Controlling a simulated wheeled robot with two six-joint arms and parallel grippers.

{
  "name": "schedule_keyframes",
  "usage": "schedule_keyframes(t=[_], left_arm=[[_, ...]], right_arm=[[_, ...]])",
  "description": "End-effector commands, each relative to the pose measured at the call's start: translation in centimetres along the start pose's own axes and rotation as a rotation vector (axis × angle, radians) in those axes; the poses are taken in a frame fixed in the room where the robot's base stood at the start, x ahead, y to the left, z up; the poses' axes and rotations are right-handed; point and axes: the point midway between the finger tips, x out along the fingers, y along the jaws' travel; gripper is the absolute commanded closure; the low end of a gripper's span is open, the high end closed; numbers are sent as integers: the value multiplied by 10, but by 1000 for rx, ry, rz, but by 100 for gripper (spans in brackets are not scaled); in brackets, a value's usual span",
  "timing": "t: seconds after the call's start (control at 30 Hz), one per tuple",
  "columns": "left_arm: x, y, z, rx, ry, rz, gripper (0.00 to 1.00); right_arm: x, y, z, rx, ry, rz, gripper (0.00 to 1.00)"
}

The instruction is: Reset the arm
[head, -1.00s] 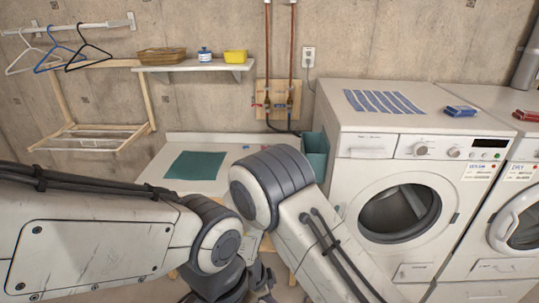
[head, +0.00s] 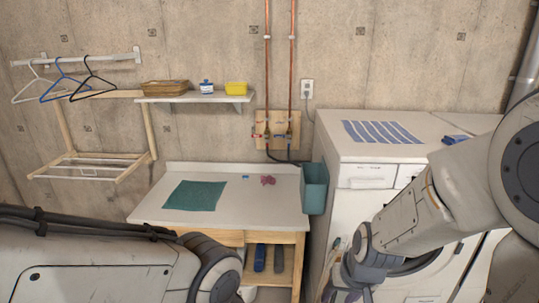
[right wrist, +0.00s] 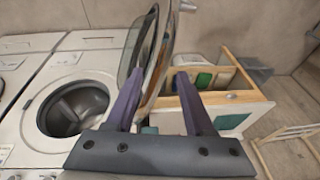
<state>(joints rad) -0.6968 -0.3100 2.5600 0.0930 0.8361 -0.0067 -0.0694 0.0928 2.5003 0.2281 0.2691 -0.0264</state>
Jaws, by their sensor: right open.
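My right arm comes in from the right in the head view, and its gripper (head: 340,285) hangs low in front of the left side of the washing machine (head: 360,150). In the right wrist view its two purple fingers (right wrist: 158,75) stand apart with nothing held between them. The washer's round glass door (right wrist: 152,45) stands swung open just beyond the fingers. I cannot tell whether they touch it. The open drum (right wrist: 75,108) shows to the left. My left arm reaches in at the lower left of the head view, and its gripper is out of the picture.
A white-topped bench (head: 240,210) carries a green cloth (head: 195,196) and a small pink item (head: 268,180). A teal bin (head: 315,188) hangs between bench and washer. A striped blue cloth (head: 383,132) lies on the washer. Hangers (head: 62,80) and a shelf (head: 195,98) are on the wall.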

Motion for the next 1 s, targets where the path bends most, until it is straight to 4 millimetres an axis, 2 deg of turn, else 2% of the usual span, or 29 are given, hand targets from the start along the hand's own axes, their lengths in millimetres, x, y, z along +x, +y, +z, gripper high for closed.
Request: schedule_keyframes(t=[0.23,0.27,0.3,0.47,0.67,0.9,1.0], left_arm=[[0,0,0,0,0,0,100],[5,0,0,0,1,0,100],[15,-1,0,0,1,0,100],[36,-3,2,-2,0,0,100],[67,-5,4,-3,0,0,100],[116,-8,6,-6,0,0,100],[131,-9,7,-7,0,0,100]], right_arm=[[-20,38,25,-120,-42,82,47],[-17,37,29,-137,-49,85,47],[-9,28,34,-165,-55,73,47],[1,1,54,-253,-88,43,47],[14,-31,88,-385,-136,3,47],[30,-66,154,-604,-216,-55,47],[32,-74,178,-684,-249,-73,47]])
